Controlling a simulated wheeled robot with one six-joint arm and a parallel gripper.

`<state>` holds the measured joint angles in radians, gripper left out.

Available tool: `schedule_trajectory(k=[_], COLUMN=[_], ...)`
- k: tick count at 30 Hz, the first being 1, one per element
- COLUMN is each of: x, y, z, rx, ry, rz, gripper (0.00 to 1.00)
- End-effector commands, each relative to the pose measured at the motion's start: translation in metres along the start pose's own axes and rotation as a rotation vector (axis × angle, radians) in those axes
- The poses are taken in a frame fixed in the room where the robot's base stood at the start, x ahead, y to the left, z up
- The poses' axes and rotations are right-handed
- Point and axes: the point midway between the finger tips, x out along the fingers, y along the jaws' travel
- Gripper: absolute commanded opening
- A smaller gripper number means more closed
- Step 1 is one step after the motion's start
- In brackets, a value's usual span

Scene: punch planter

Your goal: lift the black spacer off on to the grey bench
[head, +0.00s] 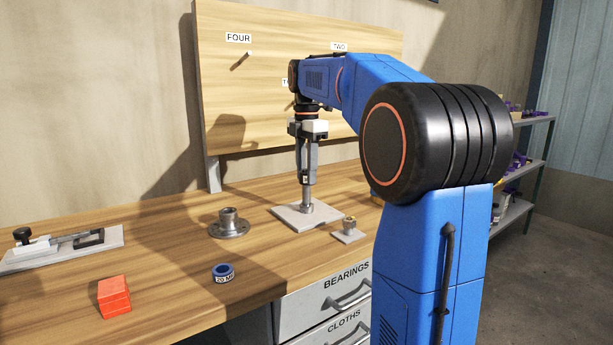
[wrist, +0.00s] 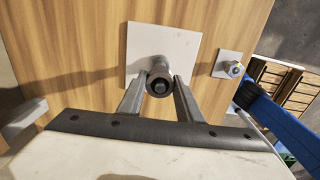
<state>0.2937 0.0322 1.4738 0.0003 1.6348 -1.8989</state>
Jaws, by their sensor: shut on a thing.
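My gripper (wrist: 160,88) is shut on a dark grey to black ring-like spacer (wrist: 160,72), which sits between the fingertips in the wrist view. A round dark end shows inside its hole. Under it is a pale square plate (wrist: 186,42) with a grey metal post or base. In the head view my gripper (head: 307,184) points straight down over this plate (head: 290,217), with a grey cylinder (head: 308,203) below the fingertips. I cannot tell whether the spacer is still around a post. The bench (head: 170,255) looks wood-brown, not grey.
A pegboard (head: 225,90) stands behind. Bench between them is clear.

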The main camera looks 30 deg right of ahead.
Motion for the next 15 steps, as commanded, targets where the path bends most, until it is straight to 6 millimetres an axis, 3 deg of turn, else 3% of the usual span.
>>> schedule_trajectory(k=[15], x=[-0.021], y=[0.0], z=[0.0], rx=[0.0], ry=[0.0], rz=[0.0], gripper=[0.05])
